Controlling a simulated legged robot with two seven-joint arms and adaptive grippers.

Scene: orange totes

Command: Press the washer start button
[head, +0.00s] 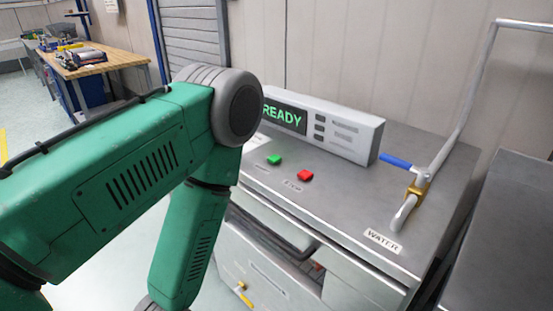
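The washer (345,217) is a grey metal cabinet with a flat top, on the right of the head view. A green button (274,160) and a red button (305,175) sit on its top, side by side. Small labels lie in front of them; the one by the red button seems to read "STOP". Behind them a display panel (285,115) shows "READY" in green. My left arm, green with a grey elbow, crosses the left of the view and bends down in front of the washer. Its gripper is out of frame. My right arm and gripper are not in view.
A water pipe (460,120) with a blue-handled valve (397,160) rises at the washer's right, by a "WATER" label (383,241). The washer's front has a partly open gap (280,245). Another metal surface (510,240) stands at right. A wooden workbench (100,62) stands at back left.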

